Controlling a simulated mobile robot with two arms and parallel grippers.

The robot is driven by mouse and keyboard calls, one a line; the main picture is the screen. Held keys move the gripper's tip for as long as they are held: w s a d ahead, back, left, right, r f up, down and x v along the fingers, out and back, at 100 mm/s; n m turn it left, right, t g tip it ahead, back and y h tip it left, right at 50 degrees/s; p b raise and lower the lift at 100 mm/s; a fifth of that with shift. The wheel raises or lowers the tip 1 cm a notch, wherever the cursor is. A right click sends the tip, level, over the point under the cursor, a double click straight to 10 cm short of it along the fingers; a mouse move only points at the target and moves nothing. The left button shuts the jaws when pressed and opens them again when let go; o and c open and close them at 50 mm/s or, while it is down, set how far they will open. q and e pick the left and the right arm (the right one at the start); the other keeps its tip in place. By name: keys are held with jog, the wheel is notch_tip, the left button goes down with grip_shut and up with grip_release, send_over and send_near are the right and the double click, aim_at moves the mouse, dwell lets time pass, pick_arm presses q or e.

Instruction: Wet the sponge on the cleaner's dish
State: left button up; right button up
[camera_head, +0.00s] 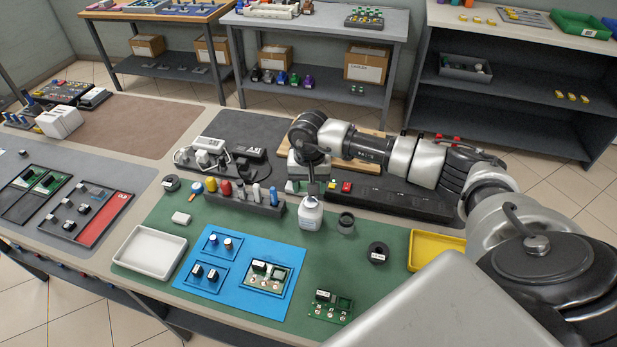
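A white bottle (311,214), which looks like the cleaner, stands upright on the green mat. My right gripper (311,186) points down directly over its top. A narrow dark part joins the gripper and the bottle top in the picture. I cannot tell whether it is fingers or the bottle's neck, or whether they touch. The dish on top is hidden or too small to make out. A small white block (181,218), possibly the sponge, lies on the mat left of the bottle. I cannot see whether my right gripper holds anything. My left gripper is not in view.
A dark rack with coloured tools (262,208) stands left of the bottle, and a small dark jar (346,223) stands just right. A black tape roll (378,254), yellow tray (432,249), white tray (150,252) and blue mat (222,284) with parts lie around.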

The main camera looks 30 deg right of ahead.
aim_at(310, 207)
jog(key=shift+s+d, duration=0.1)
jog(key=shift+s, duration=0.05)
jog(key=shift+w+f+b, duration=0.2)
jog(key=shift+f+b, duration=0.4)
jog(key=shift+f, duration=0.55)
jog(key=shift+f+b, duration=0.7)
jog(key=shift+f, duration=0.7)
jog(key=shift+s+f+b, duration=0.1)
jog(key=shift+f+b, duration=0.7)
jog(key=shift+b, duration=0.05)
dwell(0.5)
jog(key=shift+r+p, duration=1.4)
jog(key=shift+r, duration=1.65)
